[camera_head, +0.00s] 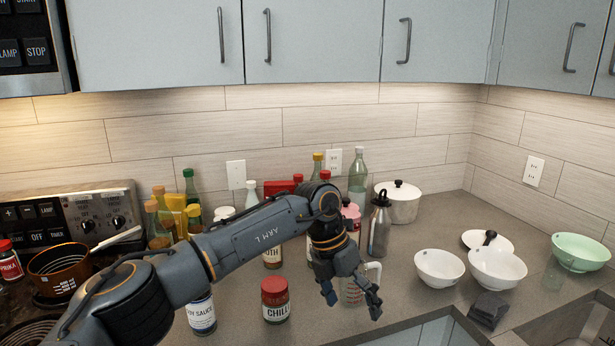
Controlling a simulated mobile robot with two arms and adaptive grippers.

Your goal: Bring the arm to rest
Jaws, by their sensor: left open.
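My left arm (248,240) reaches in from the lower left across the picture, over the counter, and bends down at the wrist. The left gripper (352,304) points down and its fingers are spread apart. A clear measuring jug (353,292) with a handle shows right behind the fingers; I cannot tell whether they touch it. The gripper hides part of the jug. Nothing is seen held in the fingers. My right gripper does not show.
A metal bottle (380,228), a white pot (400,203) and several bottles stand behind. White bowls (439,267) are to the right. The stove (95,215) is at left. Upper cabinets (320,40) hang above.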

